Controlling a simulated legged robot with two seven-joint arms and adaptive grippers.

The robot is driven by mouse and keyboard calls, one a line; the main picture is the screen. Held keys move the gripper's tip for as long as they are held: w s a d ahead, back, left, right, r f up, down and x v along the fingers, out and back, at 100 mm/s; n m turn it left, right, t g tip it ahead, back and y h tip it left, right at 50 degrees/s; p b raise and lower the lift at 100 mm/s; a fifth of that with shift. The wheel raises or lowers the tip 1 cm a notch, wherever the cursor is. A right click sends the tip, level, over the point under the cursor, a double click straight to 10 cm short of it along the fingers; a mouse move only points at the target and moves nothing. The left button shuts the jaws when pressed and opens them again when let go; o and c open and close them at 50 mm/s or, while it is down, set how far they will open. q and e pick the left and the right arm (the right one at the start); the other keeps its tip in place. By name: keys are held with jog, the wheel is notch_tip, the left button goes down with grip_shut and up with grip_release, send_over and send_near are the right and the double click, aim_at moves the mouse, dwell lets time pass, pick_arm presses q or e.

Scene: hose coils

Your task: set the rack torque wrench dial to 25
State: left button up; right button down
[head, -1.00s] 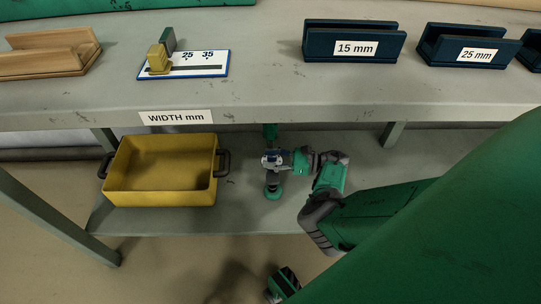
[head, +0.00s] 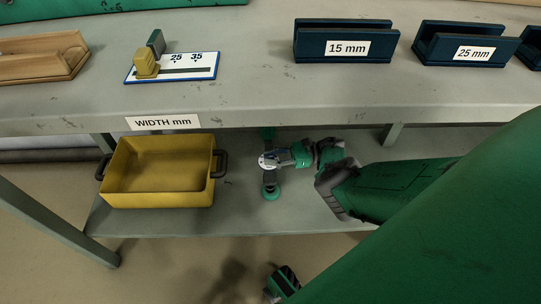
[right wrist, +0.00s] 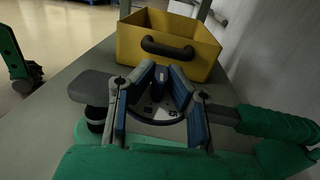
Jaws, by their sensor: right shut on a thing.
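The torque wrench lies on the lower shelf, with its ribbed green grip (right wrist: 272,124) to the right in the right wrist view. Its round dial (right wrist: 160,112) has a white face with dark marks, largely covered by my fingers. Part of a number shows, but the setting cannot be read. My right gripper (right wrist: 160,88) is shut on the dial's knob, its blue-padded fingers on either side. In the head view, my right gripper (head: 272,161) is under the bench top, right of the yellow bin.
The yellow bin (head: 158,196) with dark handles stands left of the wrench on the lower shelf (head: 240,222). The bench top (head: 270,104) overhangs it. Above are a WIDTH mm gauge board (head: 200,74) and blue holders, including the 15 mm one (head: 347,49).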

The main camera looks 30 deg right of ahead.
jog(key=shift+a+r, duration=0.1)
jog(key=c, duration=1.6)
grip_release()
jog(key=v, duration=1.2)
